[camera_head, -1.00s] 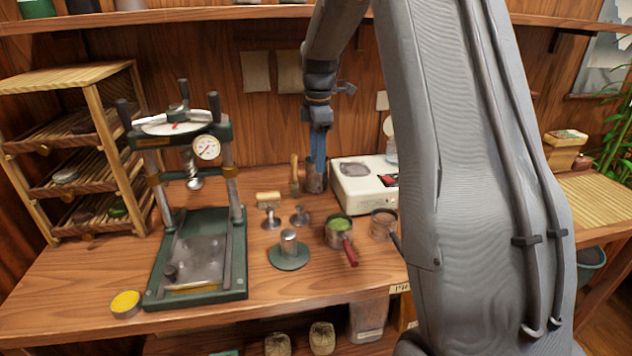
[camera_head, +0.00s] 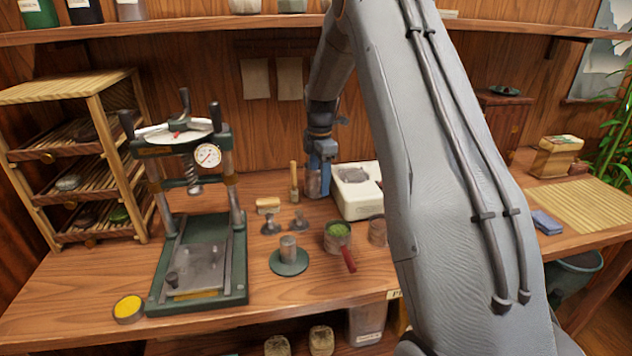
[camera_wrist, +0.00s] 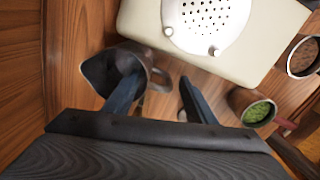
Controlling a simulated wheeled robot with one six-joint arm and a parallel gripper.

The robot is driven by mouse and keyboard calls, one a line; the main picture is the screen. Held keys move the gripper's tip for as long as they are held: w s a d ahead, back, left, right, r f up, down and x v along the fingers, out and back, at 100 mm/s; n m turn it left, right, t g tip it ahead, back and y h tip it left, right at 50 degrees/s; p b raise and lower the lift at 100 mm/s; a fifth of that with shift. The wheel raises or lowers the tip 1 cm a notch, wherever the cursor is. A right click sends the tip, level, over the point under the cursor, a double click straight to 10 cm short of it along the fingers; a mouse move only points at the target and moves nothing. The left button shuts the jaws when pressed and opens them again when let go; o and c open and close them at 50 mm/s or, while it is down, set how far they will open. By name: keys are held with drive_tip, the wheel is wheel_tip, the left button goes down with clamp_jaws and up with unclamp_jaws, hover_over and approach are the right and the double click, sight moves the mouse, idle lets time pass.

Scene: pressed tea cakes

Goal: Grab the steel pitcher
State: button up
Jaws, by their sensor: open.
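The steel pitcher (camera_wrist: 98,70), dark grey metal, stands upright on the wooden bench beside the cream boxy appliance in the wrist view. Its handle is toward the right, and one finger overlaps its body in the picture. In the head view the pitcher (camera_head: 313,185) shows only partly behind my gripper (camera_head: 325,180). In the wrist view my gripper (camera_wrist: 160,84) is open, with one blue finger over the pitcher's body and the other to the right of the handle. The handle appears between the fingers; whether either touches it I cannot tell.
The cream appliance (camera_head: 356,207) stands close to the pitcher's right. A cup of green powder (camera_head: 338,238), small tampers (camera_head: 271,224) and a brush (camera_head: 294,182) are nearby. A green press (camera_head: 240,250) stands left.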

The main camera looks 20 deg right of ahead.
drive_tip(key=shift+f+p, duration=0.3)
drive_tip(key=shift+f, duration=1.3)
clamp_jaws()
drive_tip(key=shift+r+b, duration=0.3)
drive_tip(key=shift+b, duration=0.05)
drive_tip(key=shift+s+r, duration=0.1)
drive_tip(key=shift+r, duration=0.15)
drive_tip(key=shift+r+b, duration=0.3)
drive_tip(key=shift+r, duration=0.45)
wheel_tip(320, 180, up, 9)
drive_tip(key=shift+b, duration=1.05)
drive_tip(key=s+a+b, duration=0.2)
drive_tip(key=s, duration=0.7)
drive_tip(key=s+a+b, duration=0.1)
drive_tip(key=s+a, duration=0.1)
drive_tip(key=s, duration=0.8)
drive_tip(key=shift+b, duration=0.35)
